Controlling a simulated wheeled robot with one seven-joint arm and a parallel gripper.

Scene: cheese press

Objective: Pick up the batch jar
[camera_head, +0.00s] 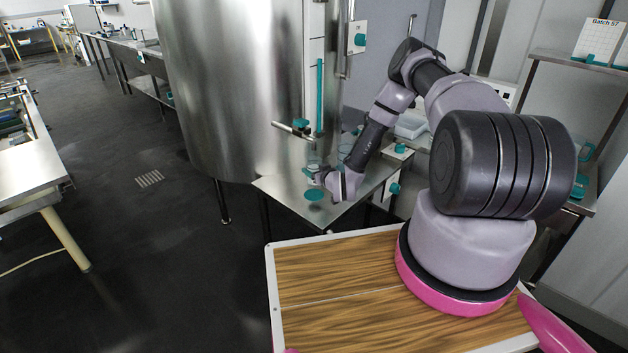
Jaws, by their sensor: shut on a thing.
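The batch jar (312,170) is a small, clear vessel with a teal band, seen at the tip of my arm above the small steel table by the vat. My gripper (318,177) is shut on it from the right. The wrist hides part of the jar, and it is too small to make out any label. The jar appears to be a little above a teal disc (314,195) on the steel table (285,190); I cannot tell the exact gap.
A large steel vat (235,90) with a teal-handled valve (300,124) stands just left of and behind the jar. Teal-marked items (400,150) stand to the right of my wrist. A shelf with a "Batch 57" card (598,40) is at right. The floor at left is open.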

